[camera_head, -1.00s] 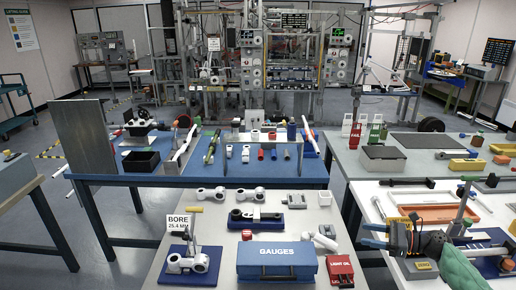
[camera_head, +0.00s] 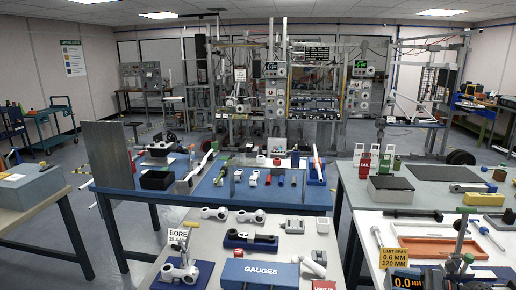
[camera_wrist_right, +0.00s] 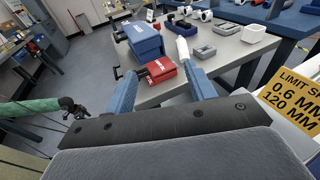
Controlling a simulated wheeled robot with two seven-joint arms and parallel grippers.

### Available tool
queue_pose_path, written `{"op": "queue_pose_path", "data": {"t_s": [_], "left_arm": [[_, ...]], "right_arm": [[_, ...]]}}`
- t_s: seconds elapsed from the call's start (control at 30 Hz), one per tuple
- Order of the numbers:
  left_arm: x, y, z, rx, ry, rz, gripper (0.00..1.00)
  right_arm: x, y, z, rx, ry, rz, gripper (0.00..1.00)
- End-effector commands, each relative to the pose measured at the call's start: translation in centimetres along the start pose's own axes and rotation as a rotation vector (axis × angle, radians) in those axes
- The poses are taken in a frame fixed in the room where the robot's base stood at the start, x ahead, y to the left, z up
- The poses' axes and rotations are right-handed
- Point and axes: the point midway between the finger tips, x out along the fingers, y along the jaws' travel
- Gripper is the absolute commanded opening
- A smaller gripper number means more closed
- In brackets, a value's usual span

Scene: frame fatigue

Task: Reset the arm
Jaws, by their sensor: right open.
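My right gripper (camera_wrist_right: 160,78) shows in the right wrist view. Its two blue fingers are wide apart with nothing between them. Beyond the fingertips stand a red box (camera_wrist_right: 156,71) and a blue case (camera_wrist_right: 143,40) on the pale table (camera_wrist_right: 235,55). The fingers overlap the table in this view; I cannot tell how far apart they are from it. No gripper shows in the head view. My left gripper is in neither view.
In the head view, a blue GAUGES case (camera_head: 262,274) stands on the front table. A yellow limit sign (camera_head: 402,258) stands at the right table, near a blue digital display (camera_head: 405,281).

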Motion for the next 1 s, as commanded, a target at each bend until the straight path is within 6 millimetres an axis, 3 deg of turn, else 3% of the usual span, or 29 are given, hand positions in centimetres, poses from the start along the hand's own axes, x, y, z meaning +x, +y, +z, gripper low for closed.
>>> {"op": "queue_pose_path", "data": {"t_s": [0.23, 0.47, 0.57, 0.8, 1.0], "left_arm": [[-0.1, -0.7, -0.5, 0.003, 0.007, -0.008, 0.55], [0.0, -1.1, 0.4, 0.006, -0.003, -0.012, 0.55], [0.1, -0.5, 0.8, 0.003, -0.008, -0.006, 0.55], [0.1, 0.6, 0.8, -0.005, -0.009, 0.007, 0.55], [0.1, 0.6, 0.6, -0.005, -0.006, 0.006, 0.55]], "right_arm": [[1.9, 3.3, -2.8, -0.14, 0.075, 0.045, 0.55], [4.3, 7.9, -6.4, -0.343, 0.173, 0.12, 0.55], [5.7, 10.7, -8.3, -0.47, 0.227, 0.172, 0.55], [9.0, 19.7, -13.7, -0.908, 0.385, 0.378, 0.55], [10.6, 26.3, -16.5, -1.278, 0.495, 0.582, 0.55]]}}
